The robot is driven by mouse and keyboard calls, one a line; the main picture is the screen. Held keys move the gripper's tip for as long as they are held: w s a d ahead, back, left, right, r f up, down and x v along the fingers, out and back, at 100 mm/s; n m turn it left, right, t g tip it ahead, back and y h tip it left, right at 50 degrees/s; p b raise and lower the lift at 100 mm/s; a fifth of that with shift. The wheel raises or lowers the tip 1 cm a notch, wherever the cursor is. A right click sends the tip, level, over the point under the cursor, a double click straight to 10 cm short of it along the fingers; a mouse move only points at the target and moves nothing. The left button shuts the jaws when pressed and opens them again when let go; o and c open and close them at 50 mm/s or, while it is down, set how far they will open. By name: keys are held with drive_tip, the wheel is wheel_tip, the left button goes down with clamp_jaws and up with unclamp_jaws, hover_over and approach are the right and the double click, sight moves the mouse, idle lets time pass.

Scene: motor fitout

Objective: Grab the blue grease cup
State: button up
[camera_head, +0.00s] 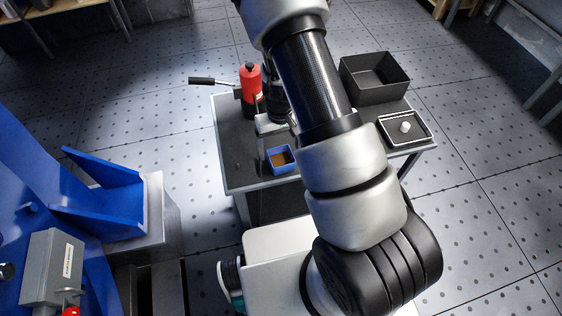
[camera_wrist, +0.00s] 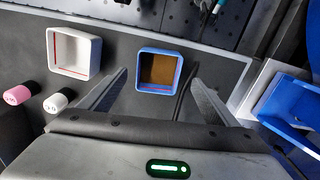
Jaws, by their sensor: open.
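The blue grease cup (camera_head: 281,158) is a small square open cup with a brown filling. It sits near the front edge of the dark-topped table, just below my gripper in the head view. In the wrist view the blue grease cup (camera_wrist: 140,87) lies ahead, between the lines of my two fingers. My gripper (camera_wrist: 158,82) is open and empty, with one finger to each side of the cup in the picture. I cannot tell the exact height gap. My arm hides part of the table in the head view.
A white square cup (camera_wrist: 53,73) stands left of the blue one, with a pink cylinder (camera_wrist: 17,94) and a white cylinder (camera_wrist: 56,101) nearby. A red canister (camera_head: 250,84) with a black handle, a black bin (camera_head: 362,96) and a small tray (camera_head: 408,146) are on the table (camera_head: 236,165).

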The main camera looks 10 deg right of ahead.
sight(281, 164)
wheel_tip(281, 164, down, 4)
drive_tip(key=shift+d+r, duration=0.15)
drive_tip(key=shift+r, duration=0.1)
drive_tip(key=shift+c, duration=0.2)
drive_tip(key=c, duration=1.1)
drive_tip(key=shift+r, duration=0.15)
